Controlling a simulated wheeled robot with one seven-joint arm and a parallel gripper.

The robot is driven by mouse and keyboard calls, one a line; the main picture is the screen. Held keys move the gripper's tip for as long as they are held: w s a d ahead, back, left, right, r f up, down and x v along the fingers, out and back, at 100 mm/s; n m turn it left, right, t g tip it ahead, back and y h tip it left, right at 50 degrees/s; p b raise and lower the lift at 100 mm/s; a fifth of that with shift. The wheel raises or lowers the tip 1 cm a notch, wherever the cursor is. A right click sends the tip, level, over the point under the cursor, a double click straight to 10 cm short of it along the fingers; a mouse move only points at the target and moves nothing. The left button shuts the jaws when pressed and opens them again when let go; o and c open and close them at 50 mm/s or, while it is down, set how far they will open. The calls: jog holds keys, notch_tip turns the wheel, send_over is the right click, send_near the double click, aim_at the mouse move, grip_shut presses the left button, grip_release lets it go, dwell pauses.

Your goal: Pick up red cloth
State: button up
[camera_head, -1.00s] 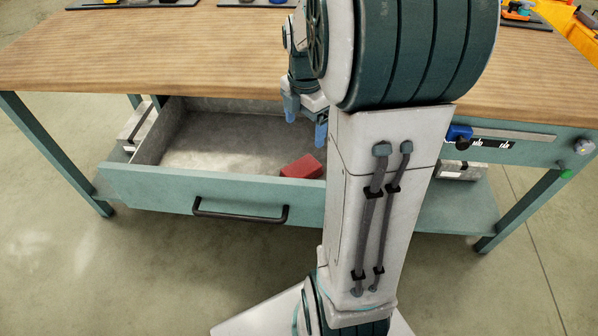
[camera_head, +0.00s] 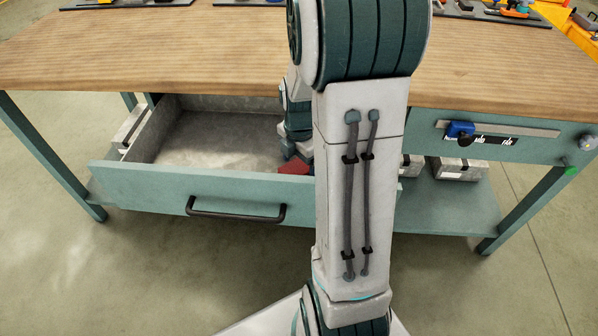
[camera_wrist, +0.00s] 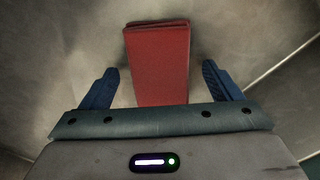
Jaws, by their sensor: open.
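The red cloth (camera_wrist: 158,62) is a folded, block-like bundle lying on the grey floor of the open drawer. In the head view the cloth (camera_head: 293,167) shows only in part, near the drawer's front wall, with my arm covering the rest. My gripper (camera_wrist: 160,88) is open, with one blue finger on each side of the cloth in the wrist view. There is a gap between each finger and the cloth. In the head view my gripper (camera_head: 297,150) is down inside the drawer at the cloth, mostly hidden by my arm.
The open drawer (camera_head: 150,178) has a teal front with a black handle (camera_head: 237,212). The wooden tabletop (camera_head: 180,60) overhangs the drawer's back. The drawer's left part is empty. A blue clamp-like item (camera_head: 460,130) sits on the table's front at right.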

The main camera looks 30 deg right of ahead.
aim_at(300, 166)
jog(key=shift+f, duration=0.15)
jog(key=c, duration=1.2)
notch_tip(300, 166, up, 10)
jog(key=shift+r+p, duration=0.1)
jog(key=shift+p, duration=1.15)
